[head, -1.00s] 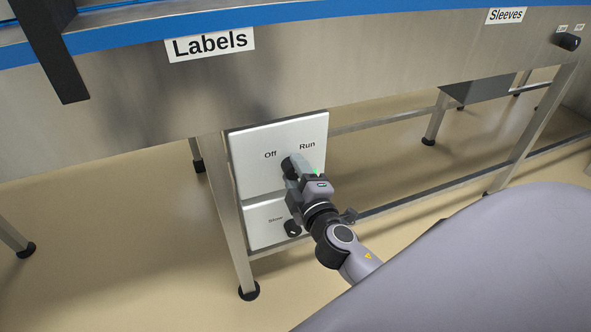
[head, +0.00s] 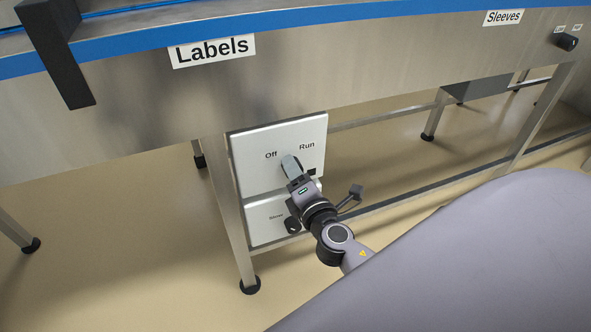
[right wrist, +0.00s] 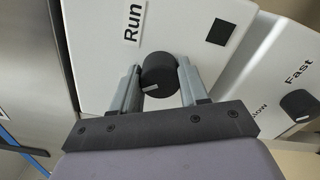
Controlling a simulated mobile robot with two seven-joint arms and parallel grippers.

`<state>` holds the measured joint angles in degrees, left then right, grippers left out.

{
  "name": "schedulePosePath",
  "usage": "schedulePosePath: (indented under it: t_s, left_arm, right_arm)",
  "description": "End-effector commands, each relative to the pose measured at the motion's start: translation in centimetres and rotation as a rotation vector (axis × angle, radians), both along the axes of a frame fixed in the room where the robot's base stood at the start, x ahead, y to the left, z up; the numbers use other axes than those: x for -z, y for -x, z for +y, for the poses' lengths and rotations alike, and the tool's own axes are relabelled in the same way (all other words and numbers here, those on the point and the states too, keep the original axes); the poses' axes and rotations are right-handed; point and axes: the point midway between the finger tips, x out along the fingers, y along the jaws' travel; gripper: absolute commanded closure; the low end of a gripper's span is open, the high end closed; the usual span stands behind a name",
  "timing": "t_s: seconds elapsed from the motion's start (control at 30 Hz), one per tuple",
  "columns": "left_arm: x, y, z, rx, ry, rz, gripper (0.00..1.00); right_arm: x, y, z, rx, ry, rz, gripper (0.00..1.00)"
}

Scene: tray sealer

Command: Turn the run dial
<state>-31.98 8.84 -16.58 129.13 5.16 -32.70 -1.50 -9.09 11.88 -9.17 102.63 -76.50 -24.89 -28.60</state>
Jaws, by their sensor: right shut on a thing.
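The run dial (right wrist: 160,73) is a round black knob on a white panel (head: 246,176) marked Off and Run. In the right wrist view its white mark is at the lower left, on the side away from the Run label (right wrist: 133,22). My right gripper (head: 289,163) is shut on the dial, a finger on each side of it, also seen in the right wrist view (right wrist: 159,78). In the head view the gripper hides the dial. My left gripper is not in view.
A dark square (head: 312,172) sits on the panel right of the gripper. Below is a speed panel (head: 262,229) with a smaller black dial (head: 292,224) close under my gripper. A steel leg (head: 229,215) stands left of the panels, and the steel machine body (head: 330,75) overhangs them.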

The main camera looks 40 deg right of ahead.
Motion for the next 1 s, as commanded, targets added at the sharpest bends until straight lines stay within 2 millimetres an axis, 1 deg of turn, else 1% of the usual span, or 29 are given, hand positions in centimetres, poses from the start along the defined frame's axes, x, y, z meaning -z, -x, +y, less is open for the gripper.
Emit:
schedulePosePath:
  t_s: [0.2, 0.63, 0.67, 0.7, 0.73, 1.0]
  left_arm:
    - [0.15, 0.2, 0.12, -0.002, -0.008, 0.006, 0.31]
    - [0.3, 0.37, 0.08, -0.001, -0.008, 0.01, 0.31]
    - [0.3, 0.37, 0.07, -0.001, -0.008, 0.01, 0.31]
    - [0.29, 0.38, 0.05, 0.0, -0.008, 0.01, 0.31]
    - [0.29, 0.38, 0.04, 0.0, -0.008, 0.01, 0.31]
    - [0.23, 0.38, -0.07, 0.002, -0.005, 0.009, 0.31]
  right_arm:
    - [0.04, 0.06, -0.13, 0.004, 0.044, 0.012, 0.86]
    - [0.06, 0.07, -0.15, 0.005, 0.051, 0.013, 0.86]
    - [0.06, 0.07, -0.15, 0.005, 0.05, 0.013, 0.5]
    - [0.06, 0.07, -0.15, 0.005, 0.05, 0.013, 0.37]
    - [0.05, 0.07, -0.14, 0.005, 0.05, 0.013, 0.31]
    - [0.02, 0.05, -0.05, 0.002, 0.05, 0.012, 0.31]
